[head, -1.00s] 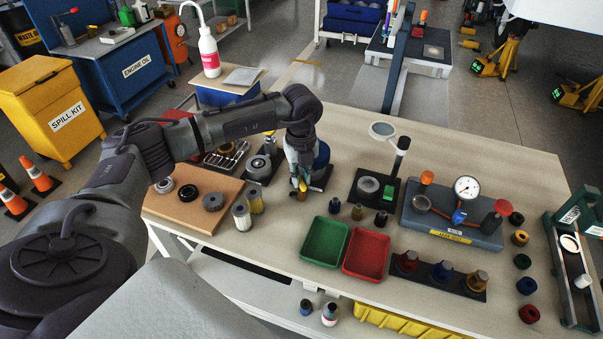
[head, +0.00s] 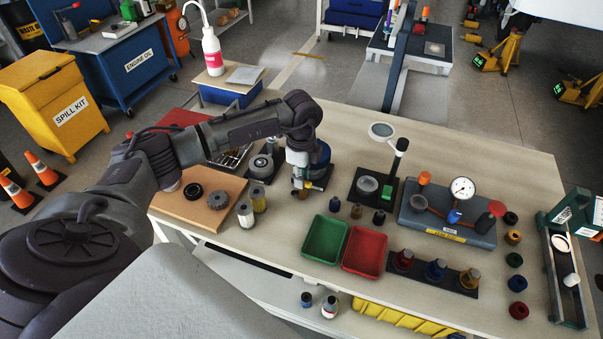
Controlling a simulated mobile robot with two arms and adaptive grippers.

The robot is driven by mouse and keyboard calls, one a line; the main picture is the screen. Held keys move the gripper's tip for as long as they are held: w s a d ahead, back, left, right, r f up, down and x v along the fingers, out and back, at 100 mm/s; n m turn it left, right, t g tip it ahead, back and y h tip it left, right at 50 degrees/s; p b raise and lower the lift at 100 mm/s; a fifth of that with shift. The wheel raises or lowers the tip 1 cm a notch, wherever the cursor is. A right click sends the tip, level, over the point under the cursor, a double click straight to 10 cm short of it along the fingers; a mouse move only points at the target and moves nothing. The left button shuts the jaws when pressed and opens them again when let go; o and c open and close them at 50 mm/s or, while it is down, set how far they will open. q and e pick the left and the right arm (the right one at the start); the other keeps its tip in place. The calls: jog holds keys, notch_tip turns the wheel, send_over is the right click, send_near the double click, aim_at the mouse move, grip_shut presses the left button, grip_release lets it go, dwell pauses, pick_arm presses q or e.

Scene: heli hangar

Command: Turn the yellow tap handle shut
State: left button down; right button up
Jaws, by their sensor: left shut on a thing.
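A blue drum-like container (head: 322,156) stands on a dark base near the table's back left, partly behind my left arm. My left gripper (head: 302,188) points down at the near side of this container. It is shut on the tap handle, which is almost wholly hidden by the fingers. Only a small dull yellow-brown bit shows at the fingertips, so the handle's angle cannot be told. My right gripper is not in view.
A green tray (head: 325,240) and a red tray (head: 364,253) lie in front of the gripper. Small dark bottles and a lamp stand (head: 397,160) are to its right. A yellow and a white canister (head: 246,213) stand to its left, beside a wooden board (head: 205,215).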

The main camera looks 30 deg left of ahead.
pick_arm(q)
jog(key=shift+n, duration=0.6)
jog(key=c, duration=1.1)
grip_release()
jog(key=shift+r, duration=0.15)
notch_tip(320, 180, up, 12)
jog(key=shift+f, duration=0.1)
